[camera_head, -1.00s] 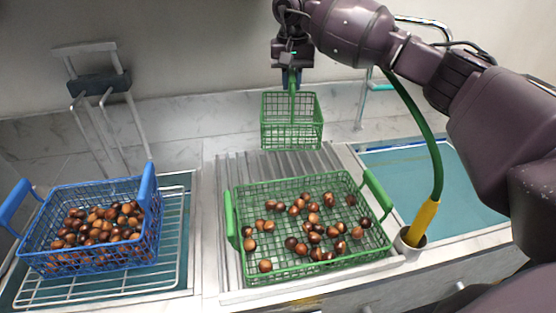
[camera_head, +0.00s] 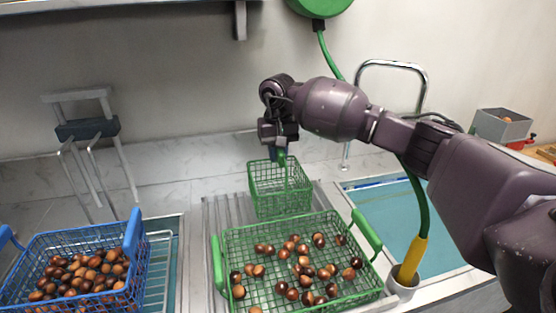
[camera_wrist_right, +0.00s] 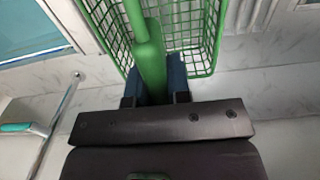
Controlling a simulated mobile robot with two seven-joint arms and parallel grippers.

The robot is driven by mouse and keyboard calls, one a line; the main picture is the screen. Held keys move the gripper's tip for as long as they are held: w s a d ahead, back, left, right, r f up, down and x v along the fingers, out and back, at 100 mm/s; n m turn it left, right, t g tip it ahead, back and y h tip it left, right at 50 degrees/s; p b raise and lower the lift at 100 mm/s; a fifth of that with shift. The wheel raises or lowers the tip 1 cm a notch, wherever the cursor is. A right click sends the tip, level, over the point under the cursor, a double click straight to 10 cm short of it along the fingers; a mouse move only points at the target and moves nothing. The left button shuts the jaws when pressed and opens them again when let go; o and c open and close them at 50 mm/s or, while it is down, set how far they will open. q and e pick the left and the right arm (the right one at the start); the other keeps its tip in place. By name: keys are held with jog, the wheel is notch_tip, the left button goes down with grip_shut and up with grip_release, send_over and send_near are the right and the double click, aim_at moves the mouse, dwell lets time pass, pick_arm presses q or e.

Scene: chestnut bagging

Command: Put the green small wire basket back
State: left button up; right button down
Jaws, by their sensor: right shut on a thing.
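The green small wire basket (camera_head: 280,190) hangs from my right gripper (camera_head: 279,156) in the head view, behind the large green basket and over or on the ribbed drainboard. I cannot tell whether its bottom touches the drainboard. In the right wrist view, my right gripper (camera_wrist_right: 161,85) is shut on the basket's green handle (camera_wrist_right: 148,50), and the basket's mesh (camera_wrist_right: 195,30) shows beyond it. The small basket looks empty. My left gripper is not in view.
A large green basket (camera_head: 225,240) with chestnuts sits in front. A blue basket (camera_head: 40,245) full of chestnuts stands at left on a wire rack. A sink (camera_head: 405,215) with a faucet (camera_head: 392,66) lies right. A yellow-handled tool (camera_head: 413,258) stands in a cup.

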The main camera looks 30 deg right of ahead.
jog(key=shift+f, duration=1)
jog(key=shift+f, duration=0.15)
jog(key=c, duration=1.1)
grip_release()
notch_tip(320, 180, up, 12)
jog(key=shift+r, duration=0.15)
